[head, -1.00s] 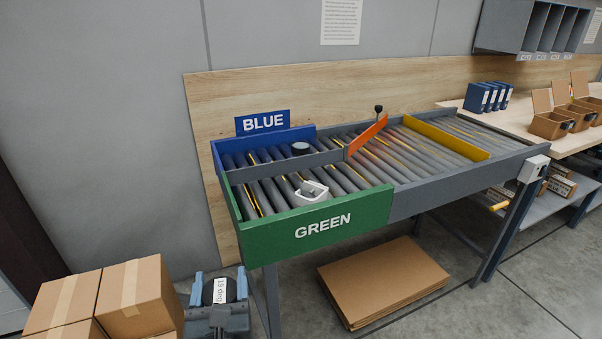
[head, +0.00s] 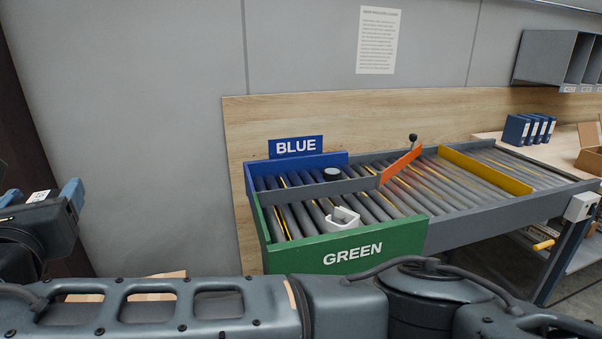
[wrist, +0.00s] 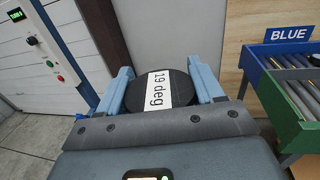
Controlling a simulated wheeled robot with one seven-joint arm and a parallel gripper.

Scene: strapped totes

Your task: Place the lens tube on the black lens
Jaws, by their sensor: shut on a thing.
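My gripper (wrist: 160,67) is shut on a round black piece with a white "19 deg" label (wrist: 157,92), which I take to be the lens tube. The two blue fingers press on its left and right sides in the wrist view. In the head view my gripper (head: 42,194) is at the left edge, well left of the roller table, with the held piece mostly hidden. A small black disc (head: 331,174), apparently the black lens, lies on the rollers of the BLUE lane, near the grey divider.
A white bracket-like part (head: 342,219) sits on the rollers of the GREEN lane (head: 352,253). A grey divider (head: 318,192) separates the lanes. An orange gate (head: 401,165) with a black knob and a yellow bar (head: 485,168) cross the table. My arm spans the foreground.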

